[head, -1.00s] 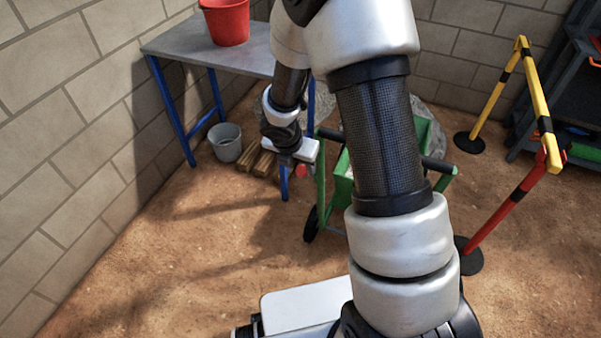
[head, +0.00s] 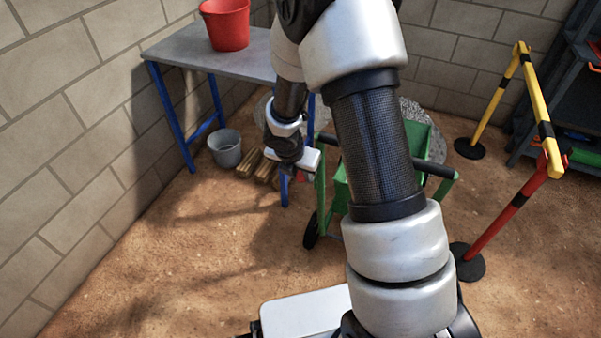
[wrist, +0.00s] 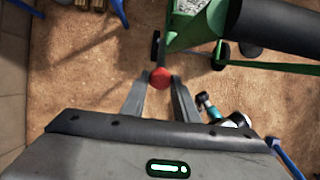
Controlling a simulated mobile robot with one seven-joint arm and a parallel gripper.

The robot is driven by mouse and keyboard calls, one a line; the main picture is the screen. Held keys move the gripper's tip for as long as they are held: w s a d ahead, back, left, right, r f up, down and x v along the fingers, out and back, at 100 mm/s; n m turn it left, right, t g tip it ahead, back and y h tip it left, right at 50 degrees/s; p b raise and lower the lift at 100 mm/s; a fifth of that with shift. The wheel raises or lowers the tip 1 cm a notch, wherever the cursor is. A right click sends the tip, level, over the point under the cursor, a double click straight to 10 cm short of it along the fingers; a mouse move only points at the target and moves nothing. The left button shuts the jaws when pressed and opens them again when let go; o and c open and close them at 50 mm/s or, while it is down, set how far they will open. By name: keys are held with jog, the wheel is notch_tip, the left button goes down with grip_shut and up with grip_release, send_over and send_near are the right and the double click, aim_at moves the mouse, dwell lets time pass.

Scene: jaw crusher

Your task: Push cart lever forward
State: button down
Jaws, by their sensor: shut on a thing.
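The green cart (head: 421,137) stands on the ground behind my arm, which hides much of it. It has black grips and a dark wheel. In the wrist view, part of the cart (wrist: 205,28) and a black grip (wrist: 272,26) show at the top right. A red round knob (wrist: 160,76), apparently the top of the cart lever, sits between my fingertips. My gripper (wrist: 159,84) is shut on this knob.
A grey table (head: 175,50) with blue legs carries a red bucket (head: 226,24). A grey bucket (head: 225,147) and wooden pieces (head: 249,163) lie near its legs. A yellow and red barrier (head: 510,198) stands right of the cart. Bare ground lies at the front left.

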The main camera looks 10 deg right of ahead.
jog(key=p, duration=0.1)
jog(key=w+d+r+p, duration=0.1)
jog(key=shift+w+d+r+p, duration=0.1)
jog(key=shift+w+r+p, duration=0.2)
jog(key=shift+w, duration=0.15)
jog(key=c, duration=1.4)
grip_release()
jog(key=shift+f, duration=0.1)
jog(key=p+v, duration=0.5)
jog(key=v, duration=1.2)
jog(key=shift+r+p, duration=0.25)
jog(key=shift+p, duration=0.15)
